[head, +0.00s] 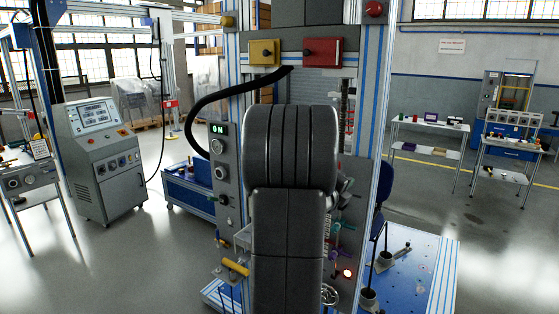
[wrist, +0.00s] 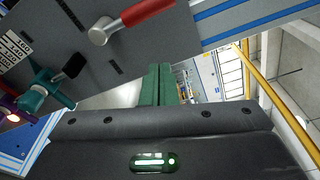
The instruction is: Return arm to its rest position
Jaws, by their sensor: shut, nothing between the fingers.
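My arm (head: 291,150) is raised in the middle of the head view, its dark links in front of the test rig. My gripper does not show in the head view; the arm hides that area. In the wrist view my gripper (wrist: 159,72) has its two green fingers close together, shut and empty. A grey panel (wrist: 85,55) lies at the upper left of the wrist view. A red-handled lever (wrist: 145,12) and a teal valve (wrist: 38,92) sit on it, apart from the fingers.
The rig's frame (head: 371,120) stands close around my arm. A console (head: 104,160) stands farther left, with open floor (head: 165,245) between. Benches (head: 428,127) are at the right.

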